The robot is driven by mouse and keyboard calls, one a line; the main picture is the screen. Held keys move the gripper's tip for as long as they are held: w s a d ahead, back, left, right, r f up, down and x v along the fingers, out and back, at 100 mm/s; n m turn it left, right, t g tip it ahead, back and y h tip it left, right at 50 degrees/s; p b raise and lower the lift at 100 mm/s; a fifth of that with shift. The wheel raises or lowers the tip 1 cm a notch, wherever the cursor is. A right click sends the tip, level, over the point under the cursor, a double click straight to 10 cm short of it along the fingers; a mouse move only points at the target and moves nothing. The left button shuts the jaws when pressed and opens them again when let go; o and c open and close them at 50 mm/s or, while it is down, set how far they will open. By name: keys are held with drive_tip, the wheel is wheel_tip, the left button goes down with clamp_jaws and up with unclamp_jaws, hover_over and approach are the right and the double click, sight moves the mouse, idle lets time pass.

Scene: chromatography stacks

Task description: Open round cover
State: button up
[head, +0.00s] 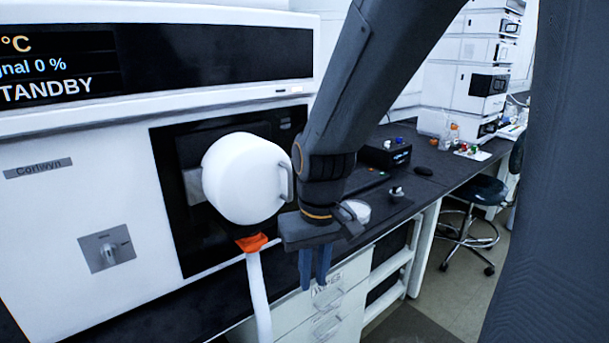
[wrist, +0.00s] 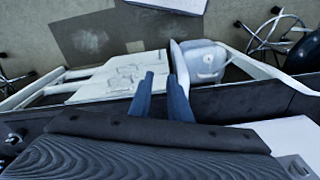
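The round cover (head: 242,178) is a white drum-like cap on the black front panel of the white instrument, left of centre in the head view. It looks shut against the panel. A grey handle (head: 284,182) stands out at its right side. My gripper (head: 315,287) is to the right of and below the cover, apart from it, with its blue fingers pointing down. The wrist view shows the two fingers (wrist: 162,80) with a gap between them and nothing held. I cannot identify the cover for certain in the wrist view.
An orange fitting (head: 251,242) and a white hose (head: 258,295) hang below the cover. A rotary switch (head: 107,249) is at the lower left. The dark bench (head: 440,165) runs back right, with a black box (head: 384,153) on it. White drawers (head: 335,300) stand below.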

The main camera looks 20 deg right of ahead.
sight(291, 178)
drive_tip(key=w+r+t+p, duration=0.1)
drive_tip(key=w+r, duration=0.2)
drive_tip(key=r, duration=0.3)
drive_tip(key=w+r+t+p, duration=0.1)
drive_tip(key=w+r+p, duration=0.1)
drive_tip(key=w+r, duration=0.2)
drive_tip(key=w+r+n+t+p, duration=0.1)
drive_tip(key=w+r+p, duration=0.1)
drive_tip(key=r, duration=0.8)
drive_tip(key=shift+w+d+t, duration=0.1)
drive_tip(key=shift+w+t, duration=0.2)
drive_tip(key=shift+w, duration=0.55)
drive_tip(key=shift+p+x, duration=0.45)
drive_tip(key=shift+x, duration=3.05)
clamp_jaws()
